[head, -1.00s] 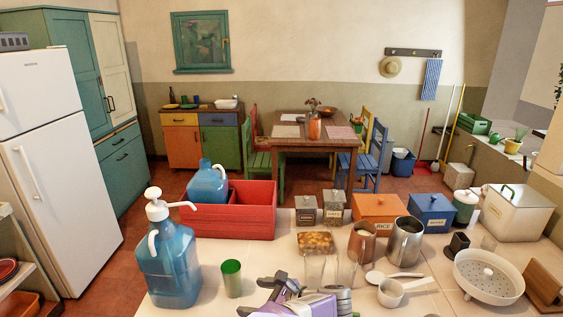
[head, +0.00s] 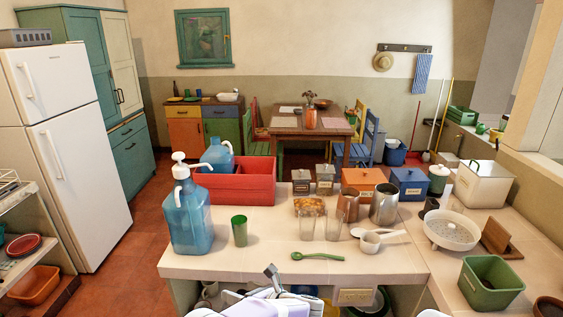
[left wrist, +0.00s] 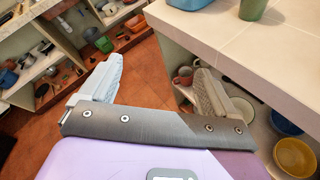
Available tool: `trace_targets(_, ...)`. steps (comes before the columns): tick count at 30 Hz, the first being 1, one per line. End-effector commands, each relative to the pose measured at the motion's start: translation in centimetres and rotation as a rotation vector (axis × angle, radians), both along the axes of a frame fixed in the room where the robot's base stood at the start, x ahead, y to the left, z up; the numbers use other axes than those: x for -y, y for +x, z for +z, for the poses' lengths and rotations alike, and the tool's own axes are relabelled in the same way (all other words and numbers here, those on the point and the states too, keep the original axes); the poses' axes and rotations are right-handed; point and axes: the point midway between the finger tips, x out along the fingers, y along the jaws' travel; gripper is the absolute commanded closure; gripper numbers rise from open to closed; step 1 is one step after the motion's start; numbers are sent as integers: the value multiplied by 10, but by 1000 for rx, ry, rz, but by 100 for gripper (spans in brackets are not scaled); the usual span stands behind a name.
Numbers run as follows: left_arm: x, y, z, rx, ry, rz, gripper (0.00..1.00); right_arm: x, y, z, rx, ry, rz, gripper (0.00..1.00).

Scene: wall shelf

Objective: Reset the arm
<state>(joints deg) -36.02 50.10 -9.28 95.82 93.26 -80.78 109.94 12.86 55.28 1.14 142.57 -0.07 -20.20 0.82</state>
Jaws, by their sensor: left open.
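My left gripper (head: 268,288) is at the bottom of the head view, in front of the tiled counter's (head: 205,265) front edge. It is purple and grey. In the left wrist view the left gripper (left wrist: 157,88) has its two pale ridged fingers spread wide, with nothing between them but the red tiled floor. The right finger is beside the shelf space under the counter, and I cannot tell whether it touches anything. My right gripper is not in view.
Bowls, one yellow (left wrist: 296,157), sit under the counter. Open floor (head: 125,262) lies to the left.

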Motion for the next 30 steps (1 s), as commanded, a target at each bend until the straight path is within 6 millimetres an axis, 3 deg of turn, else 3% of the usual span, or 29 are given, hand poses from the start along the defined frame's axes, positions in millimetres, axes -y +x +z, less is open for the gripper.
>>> trace_targets(5, -24, 17, -48, -275, 189, -261, 10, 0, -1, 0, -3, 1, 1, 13)
trace_targets(8, -36, 19, -91, -496, 331, -482, 10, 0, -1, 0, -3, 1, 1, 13)
trace_targets(11, -45, 7, -146, -758, 496, -780, 10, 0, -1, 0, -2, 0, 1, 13)
trace_targets(14, -45, -24, -202, -993, 663, -1130, 10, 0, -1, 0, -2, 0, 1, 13)
trace_targets(17, -39, -74, -251, -1161, 822, -1519, 10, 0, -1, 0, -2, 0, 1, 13)
trace_targets(19, -30, -118, -278, -1219, 933, -1810, 10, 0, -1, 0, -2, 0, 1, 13)
trace_targets(21, -21, -163, -296, -1216, 1040, -2087, 10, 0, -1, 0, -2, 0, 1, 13)
trace_targets(24, -9, -219, -307, -1130, 1174, -2413, 10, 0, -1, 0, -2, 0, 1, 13)
trace_targets(28, 1, -268, -308, -976, 1303, -2675, 10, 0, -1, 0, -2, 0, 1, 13)
trace_targets(29, 2, -275, -308, 936, -1306, 2676, 10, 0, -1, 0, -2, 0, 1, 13)
trace_targets(30, 4, -282, -307, 887, -1303, 2658, 10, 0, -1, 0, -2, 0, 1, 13)
